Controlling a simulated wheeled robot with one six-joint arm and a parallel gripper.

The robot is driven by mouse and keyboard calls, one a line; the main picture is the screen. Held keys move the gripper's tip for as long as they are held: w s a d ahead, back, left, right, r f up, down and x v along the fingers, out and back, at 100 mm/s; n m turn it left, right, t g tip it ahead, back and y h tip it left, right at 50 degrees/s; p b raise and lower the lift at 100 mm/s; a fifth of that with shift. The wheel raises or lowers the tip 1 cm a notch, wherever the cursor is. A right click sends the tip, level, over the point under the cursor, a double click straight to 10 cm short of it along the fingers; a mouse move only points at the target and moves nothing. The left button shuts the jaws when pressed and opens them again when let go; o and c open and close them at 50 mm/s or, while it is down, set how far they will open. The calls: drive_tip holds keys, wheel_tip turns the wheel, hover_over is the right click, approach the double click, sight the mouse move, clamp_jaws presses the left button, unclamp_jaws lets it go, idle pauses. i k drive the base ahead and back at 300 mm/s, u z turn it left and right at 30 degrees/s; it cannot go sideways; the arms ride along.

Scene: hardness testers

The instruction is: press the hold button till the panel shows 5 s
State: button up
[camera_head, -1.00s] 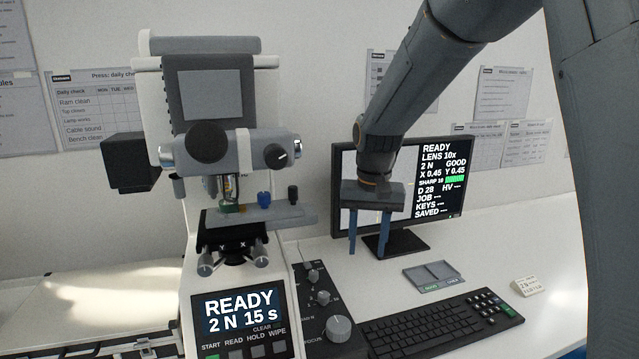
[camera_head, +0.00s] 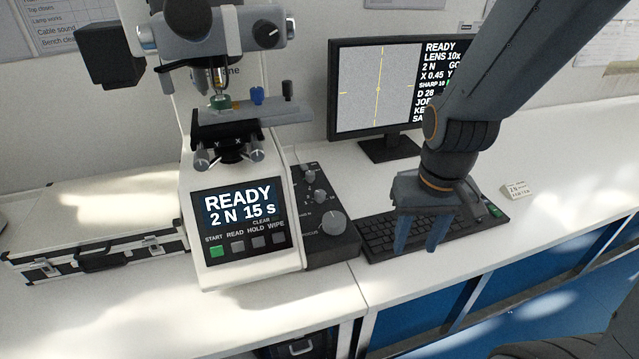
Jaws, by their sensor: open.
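The hardness tester (camera_head: 285,256) stands on the white bench at the left of centre. Its panel (camera_head: 239,205) reads READY, 2 N, 15 s. Below the panel is a row of buttons: a green START button (camera_head: 217,251), then grey READ (camera_head: 237,247), HOLD (camera_head: 257,242) and WIPE (camera_head: 278,238). The hold button is uncovered and nothing touches it. My gripper (camera_head: 420,248) is open and empty, pointing down over the keyboard, well to the right of the buttons. Its blue fingers hide part of the keyboard.
A knob box (camera_head: 325,240) stands right beside the tester, between it and the keyboard (camera_head: 376,238). A monitor (camera_head: 376,90) stands behind, partly hidden by my arm. A black-edged case (camera_head: 100,253) lies at left. The bench front below the buttons is clear.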

sight(257, 242)
drive_tip(key=u, duration=0.7)
drive_tip(key=k, duration=1.3)
drive_tip(key=u, duration=0.2)
drive_tip(key=i, duration=0.9)
drive_tip(key=u, duration=0.15)
